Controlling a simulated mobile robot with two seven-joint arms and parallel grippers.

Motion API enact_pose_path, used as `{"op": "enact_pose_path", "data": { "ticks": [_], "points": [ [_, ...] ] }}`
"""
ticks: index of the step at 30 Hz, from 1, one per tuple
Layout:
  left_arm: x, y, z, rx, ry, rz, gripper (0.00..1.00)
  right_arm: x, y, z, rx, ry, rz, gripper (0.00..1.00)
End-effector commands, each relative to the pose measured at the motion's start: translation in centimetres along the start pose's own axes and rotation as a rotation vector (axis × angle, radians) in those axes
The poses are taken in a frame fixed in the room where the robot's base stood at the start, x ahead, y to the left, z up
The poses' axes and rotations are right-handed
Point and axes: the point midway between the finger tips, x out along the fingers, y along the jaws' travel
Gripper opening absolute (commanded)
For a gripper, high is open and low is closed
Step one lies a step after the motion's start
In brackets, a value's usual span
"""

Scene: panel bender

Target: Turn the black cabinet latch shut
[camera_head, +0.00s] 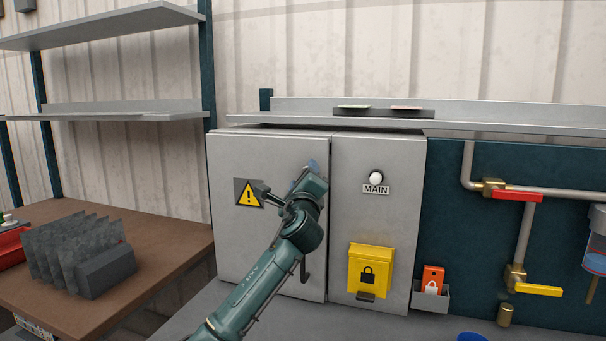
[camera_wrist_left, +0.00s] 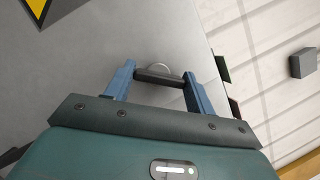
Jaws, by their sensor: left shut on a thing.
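The grey cabinet (camera_head: 232,225) stands against the wall with a yellow warning sign on its left door. In the left wrist view the black cabinet latch (camera_wrist_left: 160,77) is a short dark bar in front of a pale round plate on the door. My left gripper (camera_wrist_left: 158,82) has its two blue fingers at the two ends of the bar and is shut on it. In the head view my left gripper (camera_head: 305,168) is at the upper right of the left door, and my wrist hides the latch. My right gripper is not in view.
A black handle (camera_head: 304,270) is lower on the left door. A yellow lock box (camera_head: 370,268) and a white knob (camera_head: 376,177) marked MAIN are on the right panel. A long shelf (camera_head: 480,128) runs just above the cabinet. Pipes with red and yellow valves are at right.

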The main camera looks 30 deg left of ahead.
Motion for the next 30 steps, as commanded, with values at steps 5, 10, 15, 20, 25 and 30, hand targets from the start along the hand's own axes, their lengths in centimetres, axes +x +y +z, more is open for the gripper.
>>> {"op": "enact_pose_path", "data": {
  "ticks": [5,10,15,20,25,30],
  "points": [
    [0.06,-0.31,0.12,-0.157,0.001,0.067,0.32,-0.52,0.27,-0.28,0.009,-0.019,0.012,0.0],
    [0.06,-0.36,0.11,-0.302,0.002,0.127,0.32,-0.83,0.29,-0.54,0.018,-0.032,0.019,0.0],
    [0.06,-0.33,0.1,-0.428,0.001,0.179,0.32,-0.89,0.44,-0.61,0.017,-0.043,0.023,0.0],
    [0.05,-0.28,0.07,-0.523,0.001,0.218,0.32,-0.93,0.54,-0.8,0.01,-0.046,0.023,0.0],
    [0.05,-0.24,0.07,-0.59,0.001,0.245,0.32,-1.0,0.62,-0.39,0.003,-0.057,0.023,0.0],
    [0.04,-0.21,0.05,-0.628,0.0,0.261,0.32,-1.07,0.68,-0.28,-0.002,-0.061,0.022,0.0]
  ]
}}
